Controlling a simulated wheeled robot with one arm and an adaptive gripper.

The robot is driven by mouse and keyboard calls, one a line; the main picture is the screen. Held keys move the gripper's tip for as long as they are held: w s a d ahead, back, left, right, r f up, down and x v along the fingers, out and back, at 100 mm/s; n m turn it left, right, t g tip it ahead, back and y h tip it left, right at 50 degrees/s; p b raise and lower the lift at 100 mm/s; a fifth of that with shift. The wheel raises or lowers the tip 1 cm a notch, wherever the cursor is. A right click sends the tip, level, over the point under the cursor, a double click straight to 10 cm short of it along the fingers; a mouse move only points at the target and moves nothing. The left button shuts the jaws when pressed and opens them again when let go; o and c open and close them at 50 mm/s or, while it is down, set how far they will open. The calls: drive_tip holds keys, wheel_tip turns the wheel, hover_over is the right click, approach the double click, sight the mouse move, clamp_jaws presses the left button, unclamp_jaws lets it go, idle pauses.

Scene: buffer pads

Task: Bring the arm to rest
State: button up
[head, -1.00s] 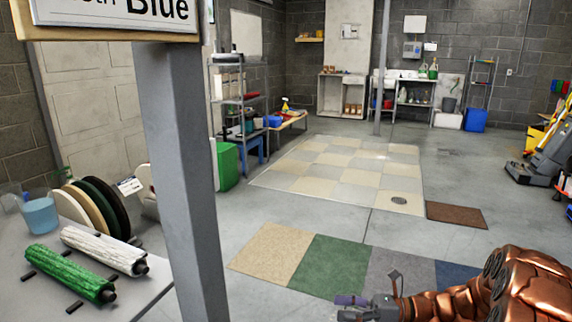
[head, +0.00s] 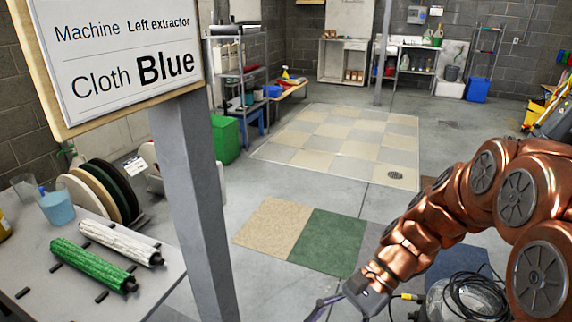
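My copper-coloured arm reaches in from the right edge of the head view and slopes down to the left. My gripper (head: 338,302) is at the bottom of the view, over the grey floor in front of the green carpet square. Its fingertips run toward the bottom edge, and I cannot tell whether they are open or shut. I see no object in it.
A sign (head: 125,55) on a grey post (head: 205,190) reads "Machine Left extractor, Cloth Blue". A table (head: 150,285) at left holds a green roller (head: 92,265) and a white roller (head: 120,242). A black hose (head: 475,295) lies below my arm. The tiled floor (head: 340,145) is clear.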

drive_tip(key=s+d+r+n+t+h+p, duration=0.3)
drive_tip(key=s+d+r+n+h+p, duration=0.5)
drive_tip(key=s+r+p, duration=0.4)
wheel_tip(320, 180, up, 3)
drive_tip(key=shift+d+n+h+p, duration=0.4)
drive_tip(key=shift+d+n, duration=0.4)
drive_tip(key=shift+d, duration=0.45)
